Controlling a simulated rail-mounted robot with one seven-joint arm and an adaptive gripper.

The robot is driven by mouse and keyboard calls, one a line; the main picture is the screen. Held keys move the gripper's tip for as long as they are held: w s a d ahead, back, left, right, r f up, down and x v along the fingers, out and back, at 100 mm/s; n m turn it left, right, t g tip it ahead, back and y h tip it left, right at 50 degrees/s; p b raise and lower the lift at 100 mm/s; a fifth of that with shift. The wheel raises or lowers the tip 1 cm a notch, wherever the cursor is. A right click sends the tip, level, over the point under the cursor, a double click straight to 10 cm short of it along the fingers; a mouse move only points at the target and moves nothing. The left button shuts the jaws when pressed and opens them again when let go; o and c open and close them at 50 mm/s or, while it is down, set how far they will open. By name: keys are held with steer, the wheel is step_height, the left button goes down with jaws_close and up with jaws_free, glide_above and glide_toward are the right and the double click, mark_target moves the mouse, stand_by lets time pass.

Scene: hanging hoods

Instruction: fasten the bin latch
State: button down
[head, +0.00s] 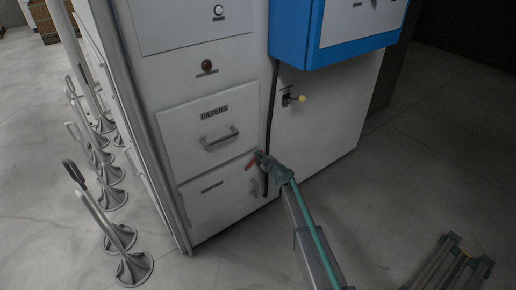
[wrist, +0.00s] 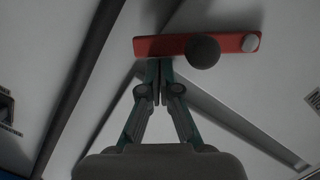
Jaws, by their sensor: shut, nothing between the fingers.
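The latch is a red bar (wrist: 172,45) with a dark round knob (wrist: 203,52) and a pale round end (wrist: 250,43). It lies across the top of the wrist view. In the head view the red latch (head: 251,163) sits tilted at the upper right of the lower bin front (head: 215,200), partly hidden by my gripper. My gripper (wrist: 160,64) is shut and empty, with its fingertips at the bar's edge, left of the knob; I cannot tell whether they touch. In the head view my gripper (head: 263,158) is right beside the latch.
The FILTERS drawer (head: 185,128) with a protruding handle (head: 220,139) is above the bin. A blue box (head: 290,40) overhangs at the upper right. Metal posts (head: 105,218) stand at left. A rack-like object (head: 450,265) lies at lower right. Floor between is clear.

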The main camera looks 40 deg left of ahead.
steer(key=shift+w+d+f+m+g+p, duration=0.2)
steer(key=shift+w+f+m+g+p, duration=0.5)
steer(key=shift+p, duration=3.2)
steer(key=shift+w+d+f+m+g+p, duration=0.2)
steer(key=shift+w+f+m+p, duration=0.9)
steer(key=shift+p, duration=2.75)
steer(key=shift+s+f, duration=0.2)
steer(key=shift+f, duration=0.05)
steer(key=shift+r, duration=0.15)
